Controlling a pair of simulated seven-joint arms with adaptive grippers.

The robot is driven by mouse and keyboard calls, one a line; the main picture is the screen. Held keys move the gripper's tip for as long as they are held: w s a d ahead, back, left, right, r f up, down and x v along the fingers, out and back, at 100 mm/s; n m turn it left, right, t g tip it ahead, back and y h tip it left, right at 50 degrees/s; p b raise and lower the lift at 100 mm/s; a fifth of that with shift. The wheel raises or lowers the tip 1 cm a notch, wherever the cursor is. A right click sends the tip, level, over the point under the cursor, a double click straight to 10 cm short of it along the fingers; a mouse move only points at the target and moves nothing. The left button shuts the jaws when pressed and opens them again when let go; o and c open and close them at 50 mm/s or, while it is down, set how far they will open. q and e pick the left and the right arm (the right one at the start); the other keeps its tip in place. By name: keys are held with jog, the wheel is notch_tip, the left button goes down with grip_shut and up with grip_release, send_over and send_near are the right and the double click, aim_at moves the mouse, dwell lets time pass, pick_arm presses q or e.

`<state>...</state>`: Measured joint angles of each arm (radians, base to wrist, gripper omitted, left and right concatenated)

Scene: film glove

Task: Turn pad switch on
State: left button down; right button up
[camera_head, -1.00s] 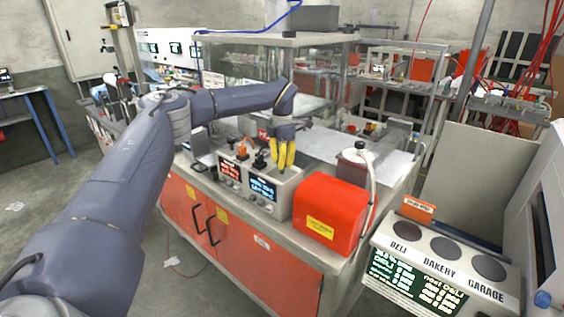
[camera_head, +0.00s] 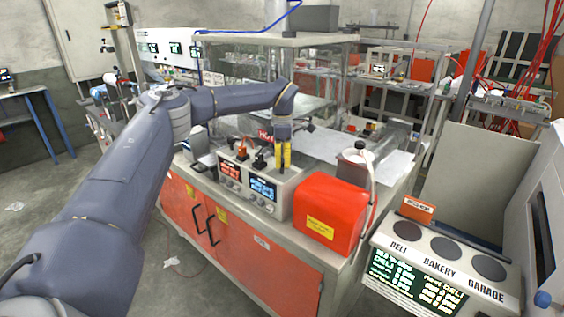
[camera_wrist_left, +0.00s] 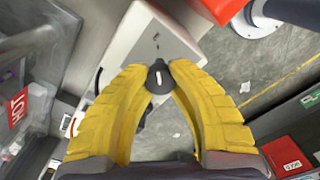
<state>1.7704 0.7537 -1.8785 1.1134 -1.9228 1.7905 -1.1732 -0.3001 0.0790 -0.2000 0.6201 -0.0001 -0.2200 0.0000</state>
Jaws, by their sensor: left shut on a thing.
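My left gripper (camera_head: 283,160) has yellow fingers and points down over the control unit (camera_head: 288,190) on the bench. In the left wrist view, the fingertips (camera_wrist_left: 158,68) are shut on a round black knob (camera_wrist_left: 158,78) with a white mark, which I take to be the pad switch. The knob sits at the end of a pale box (camera_wrist_left: 150,35). In the head view the fingers hide the knob. My right gripper is not in view.
A red box (camera_head: 328,212) stands close to the right of the control unit. Orange and black connectors (camera_head: 243,148) rise at its left. A glass enclosure (camera_head: 240,65) stands behind. A counter marked DELI, BAKERY, GARAGE (camera_head: 440,262) is at the right.

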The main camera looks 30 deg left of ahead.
aim_at(282, 161)
pick_arm(q)
jog(key=c, duration=1)
grip_release()
notch_tip(282, 161, up, 12)
dwell(0.3)
